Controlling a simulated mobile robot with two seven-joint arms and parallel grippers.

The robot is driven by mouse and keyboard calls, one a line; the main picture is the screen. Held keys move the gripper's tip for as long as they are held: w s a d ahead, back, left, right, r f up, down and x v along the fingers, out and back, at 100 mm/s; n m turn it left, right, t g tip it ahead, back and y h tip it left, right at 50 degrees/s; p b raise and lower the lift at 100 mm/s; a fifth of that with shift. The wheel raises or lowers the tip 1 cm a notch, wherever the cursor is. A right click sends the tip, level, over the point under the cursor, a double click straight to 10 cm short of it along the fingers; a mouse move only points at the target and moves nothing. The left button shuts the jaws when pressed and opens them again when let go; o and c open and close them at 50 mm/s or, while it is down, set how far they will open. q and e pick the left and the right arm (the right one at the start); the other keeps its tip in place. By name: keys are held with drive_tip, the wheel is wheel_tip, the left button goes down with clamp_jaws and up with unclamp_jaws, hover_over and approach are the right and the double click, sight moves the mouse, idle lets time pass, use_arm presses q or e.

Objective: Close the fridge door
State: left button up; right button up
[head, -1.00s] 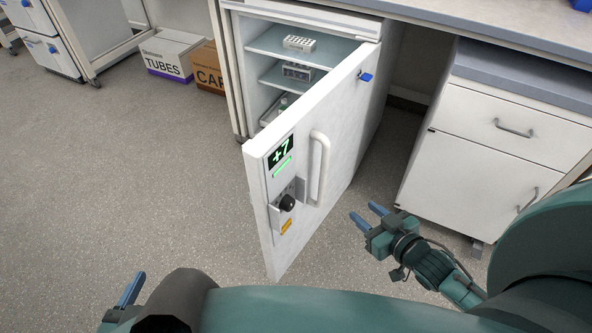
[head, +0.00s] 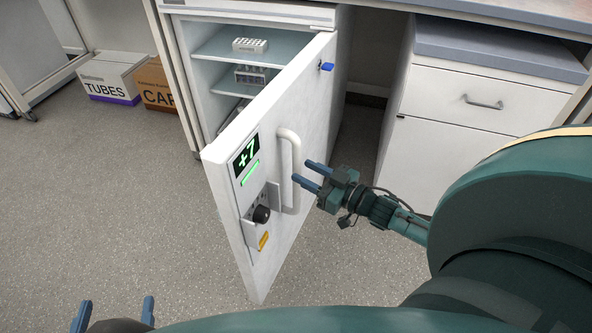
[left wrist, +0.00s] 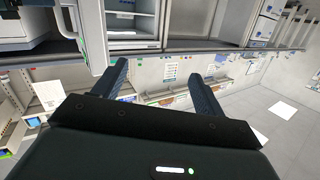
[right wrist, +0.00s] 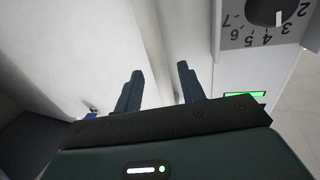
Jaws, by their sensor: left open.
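The white fridge door (head: 290,120) stands wide open in the head view, swung out toward me, with a display reading +7, a dial and a vertical handle (head: 291,170). The fridge inside (head: 225,80) shows shelves with racks.
A white drawer cabinet (head: 465,110) stands right of the fridge under the bench. Boxes marked TUBES (head: 108,78) and CAR (head: 158,85) sit on the floor at the back left. The floor (head: 110,200) left of the door is clear.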

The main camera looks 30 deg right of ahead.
sight(300, 170)
drive_tip(key=shift+b+x, duration=0.3)
drive_tip(key=shift+x, duration=1.65)
drive_tip(key=shift+c, duration=0.4)
clamp_jaws()
